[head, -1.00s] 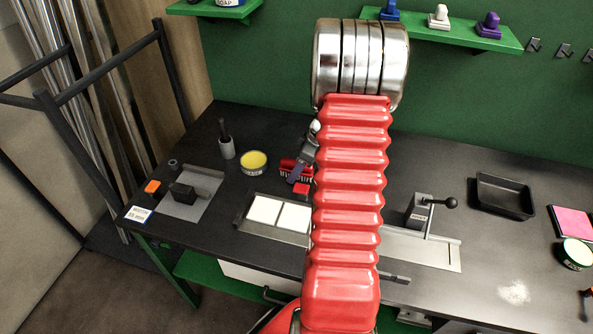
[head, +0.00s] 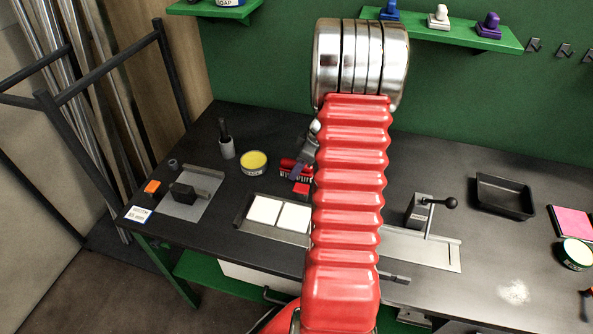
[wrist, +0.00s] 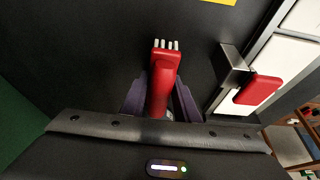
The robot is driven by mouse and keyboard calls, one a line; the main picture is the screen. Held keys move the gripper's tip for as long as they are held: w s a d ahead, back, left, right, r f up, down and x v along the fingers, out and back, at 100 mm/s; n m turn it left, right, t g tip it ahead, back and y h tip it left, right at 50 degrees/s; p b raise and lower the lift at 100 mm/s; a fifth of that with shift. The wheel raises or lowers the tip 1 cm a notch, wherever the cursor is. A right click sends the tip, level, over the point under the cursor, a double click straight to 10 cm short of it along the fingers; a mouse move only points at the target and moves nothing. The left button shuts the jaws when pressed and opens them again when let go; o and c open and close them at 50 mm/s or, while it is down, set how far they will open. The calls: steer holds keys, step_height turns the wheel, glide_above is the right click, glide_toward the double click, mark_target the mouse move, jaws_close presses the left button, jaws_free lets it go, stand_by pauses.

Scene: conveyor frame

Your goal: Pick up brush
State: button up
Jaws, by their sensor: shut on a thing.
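The brush is red with pale bristles. In the wrist view the brush (wrist: 162,78) points away from me, with its bristles at the far end. My gripper (wrist: 160,98) has its two purple fingers on either side of the brush's red body and is shut on it. In the head view the brush (head: 288,164) shows just left of my red arm, behind the white tiles. My gripper (head: 298,172) is partly hidden there by the arm. I cannot tell whether the brush touches the bench.
A red knob (wrist: 258,90) on a metal bracket is close to the right of the brush. White tiles (head: 264,210) lie in a metal tray. A yellow-topped tin (head: 254,162) and a dark holder (head: 227,148) stand to the left. A black tray (head: 503,197) is far right.

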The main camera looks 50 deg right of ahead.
steer(key=shift+c, duration=0.9)
step_height(320, 180, up, 10)
stand_by(0.3)
